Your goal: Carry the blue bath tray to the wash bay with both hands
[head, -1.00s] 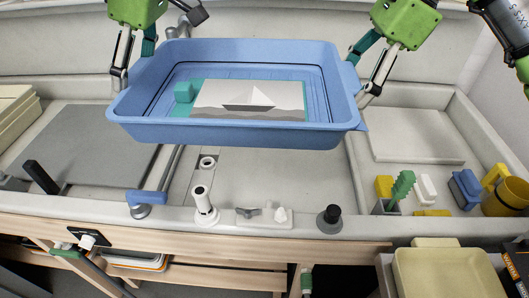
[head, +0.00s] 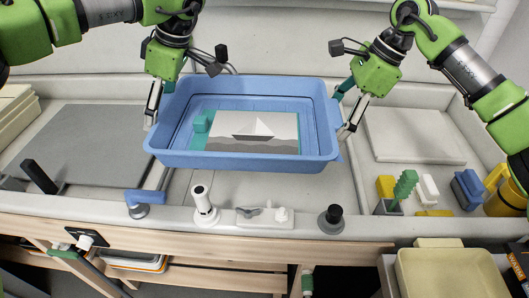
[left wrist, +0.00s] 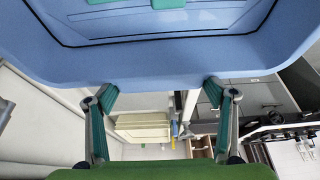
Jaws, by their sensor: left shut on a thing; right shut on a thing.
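The blue bath tray (head: 250,162) hangs level between my two grippers above the sink basin in the head view. My left gripper (head: 154,108) is shut on the tray's left rim. My right gripper (head: 347,128) is shut on its right rim. In the left wrist view the tray's blue side (left wrist: 160,62) fills the top, between the fingers (left wrist: 162,95) and beyond; the exact contact is partly hidden.
A grey flat panel (head: 80,145) lies left of the basin and a white board (head: 413,135) right. A blue-handled tap (head: 146,200), a white post (head: 203,205) and a black knob (head: 331,218) line the front edge. A green brush (head: 404,185) and yellow mug (head: 505,190) stand at right.

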